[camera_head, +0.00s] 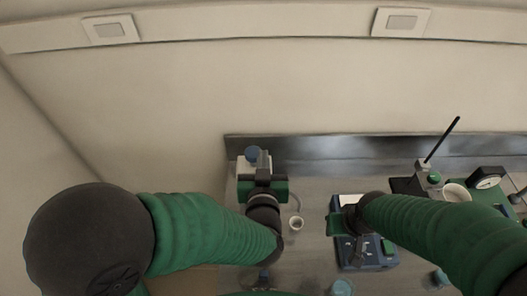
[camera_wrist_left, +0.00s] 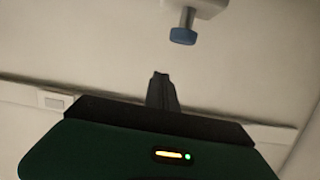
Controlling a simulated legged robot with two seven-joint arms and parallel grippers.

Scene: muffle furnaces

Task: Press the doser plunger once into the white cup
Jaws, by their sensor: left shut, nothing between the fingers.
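The doser shows in the head view as a pale body (camera_head: 242,168) with a blue plunger knob (camera_head: 253,152) on top, standing at the back left of the bench. In the left wrist view the blue knob (camera_wrist_left: 183,36) hangs from a pale stem at the top of the picture, apart from the fingertips. My left gripper (camera_head: 263,160) is beside the knob and covers part of the doser; its fingers are together and empty in the left wrist view (camera_wrist_left: 160,76). The white cup (camera_head: 296,223) stands on the bench, right of my left wrist. My right gripper (camera_head: 345,232) is over a blue device; its fingers are unclear.
The blue device (camera_head: 380,262) stands under my right gripper. A small blue-topped container (camera_head: 341,287) is at the front. A metal backsplash (camera_head: 330,147) runs behind.

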